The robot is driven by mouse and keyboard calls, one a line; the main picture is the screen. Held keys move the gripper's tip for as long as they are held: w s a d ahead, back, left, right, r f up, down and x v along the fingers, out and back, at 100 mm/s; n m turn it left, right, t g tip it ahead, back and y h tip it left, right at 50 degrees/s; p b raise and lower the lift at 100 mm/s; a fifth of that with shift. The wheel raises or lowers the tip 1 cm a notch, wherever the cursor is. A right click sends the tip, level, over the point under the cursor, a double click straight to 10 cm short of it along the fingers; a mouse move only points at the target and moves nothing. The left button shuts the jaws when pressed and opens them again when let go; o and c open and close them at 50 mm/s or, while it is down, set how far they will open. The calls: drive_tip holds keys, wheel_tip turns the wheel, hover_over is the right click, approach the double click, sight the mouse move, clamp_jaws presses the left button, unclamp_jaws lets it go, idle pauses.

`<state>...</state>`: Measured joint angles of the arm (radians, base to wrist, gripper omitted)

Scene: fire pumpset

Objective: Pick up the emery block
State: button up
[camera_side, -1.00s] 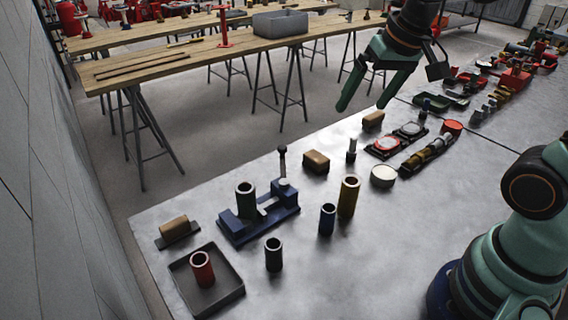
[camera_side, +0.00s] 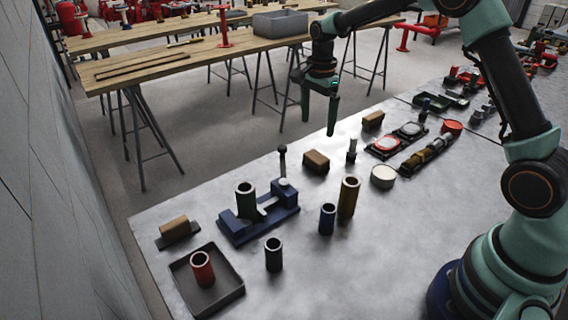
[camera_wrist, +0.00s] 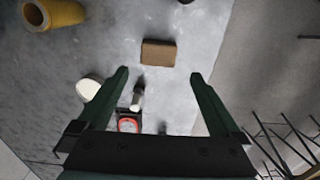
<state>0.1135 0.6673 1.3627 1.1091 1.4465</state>
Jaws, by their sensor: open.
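A brown block, likely the emery block (camera_side: 316,161), lies on the grey metal table beyond the blue vise. Two similar brown blocks show in the side view, one at the far table edge (camera_side: 373,121) and one on a dark plate at the left (camera_side: 174,228); I cannot tell for certain which is emery. My gripper (camera_side: 318,126) is open and empty, its fingers pointing down above the table's far edge, apart from the block. In the wrist view the brown block (camera_wrist: 158,53) lies ahead of and between the open fingertips (camera_wrist: 159,75).
A blue vise (camera_side: 260,218) holds a dark green tube. A brass tube (camera_side: 348,197), blue tube (camera_side: 327,219) and black tube (camera_side: 273,254) stand nearby. A white disc (camera_side: 383,176), small grey fitting (camera_side: 351,150) and gauge tray (camera_side: 396,140) lie right of the block. A dark tray (camera_side: 220,293) holds a red tube.

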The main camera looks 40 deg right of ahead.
sight(317, 156)
wheel_tip(317, 156, down, 7)
drive_tip(key=shift+f, duration=0.1)
drive_tip(key=shift+s+d+f, duration=0.1)
drive_tip(key=shift+d+f, duration=0.05)
drive_tip(key=shift+f, duration=1.15)
drive_tip(key=shift+d+f, duration=0.1)
drive_tip(key=shift+f, duration=1.15)
drive_tip(key=c, duration=1.2)
drive_tip(key=shift+o, duration=0.2)
drive_tip(key=shift+r, duration=0.1)
wheel_tip(317, 156, up, 20)
